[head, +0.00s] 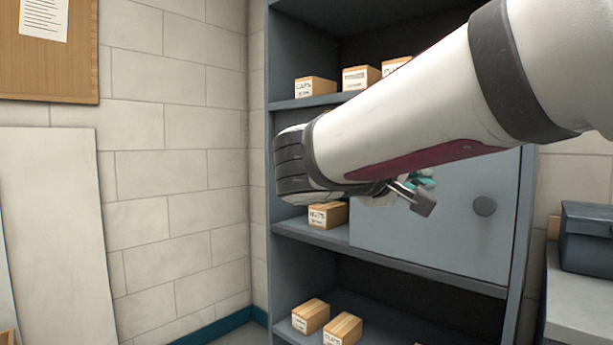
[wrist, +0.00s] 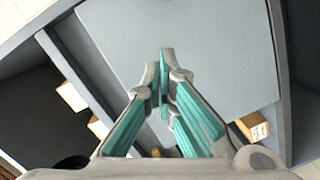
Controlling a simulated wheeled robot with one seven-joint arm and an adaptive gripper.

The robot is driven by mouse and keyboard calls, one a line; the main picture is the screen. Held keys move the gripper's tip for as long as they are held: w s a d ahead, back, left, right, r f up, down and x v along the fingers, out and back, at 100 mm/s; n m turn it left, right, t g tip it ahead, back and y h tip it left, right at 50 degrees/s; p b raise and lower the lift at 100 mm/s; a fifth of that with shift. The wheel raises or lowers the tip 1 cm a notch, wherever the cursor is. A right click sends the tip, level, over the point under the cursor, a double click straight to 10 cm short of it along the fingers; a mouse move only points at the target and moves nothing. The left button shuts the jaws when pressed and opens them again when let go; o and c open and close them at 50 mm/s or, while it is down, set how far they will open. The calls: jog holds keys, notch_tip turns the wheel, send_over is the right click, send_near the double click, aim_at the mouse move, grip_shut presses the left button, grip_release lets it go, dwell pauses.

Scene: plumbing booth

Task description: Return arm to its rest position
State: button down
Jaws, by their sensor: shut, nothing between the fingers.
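My arm reaches in from the right across the head view. My gripper (head: 422,196) shows only partly below the forearm, in front of the grey cabinet door, with some teal finger pads visible. In the wrist view my gripper (wrist: 160,62) is shut, with its fingertips together and nothing between them. The flat grey door (wrist: 190,40) lies beyond the fingertips. The fingers look apart from it, but the exact gap cannot be told. The door (head: 440,235) appears closed, and its round knob (head: 485,206) is to the right of the gripper.
A grey shelf unit (head: 400,268) holds several small labelled boxes, such as one on the upper shelf (head: 315,86) and one on the bottom shelf (head: 311,316). A dark blue case (head: 588,237) stands on a bench (head: 585,300) at right. Open room lies before the wall at left.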

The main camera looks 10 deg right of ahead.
jog(key=s+d+f+m+g+y, duration=0.15)
jog(key=s+f+g+y, duration=0.55)
jog(key=s+f, duration=1.1)
jog(key=s+a+f+g+y, duration=0.1)
jog(key=s+a+f+y, duration=0.75)
jog(key=s+a, duration=0.4)
notch_tip(320, 180, up, 32)
jog(key=d+t+p, duration=0.1)
jog(key=t+p, duration=0.3)
jog(key=p, duration=2.6)
jog(key=shift+s+d+n+h+p, duration=0.15)
jog(key=shift+d+n+h+p, duration=0.15)
jog(key=shift+d+n+h, duration=0.15)
jog(key=shift+f, duration=0.1)
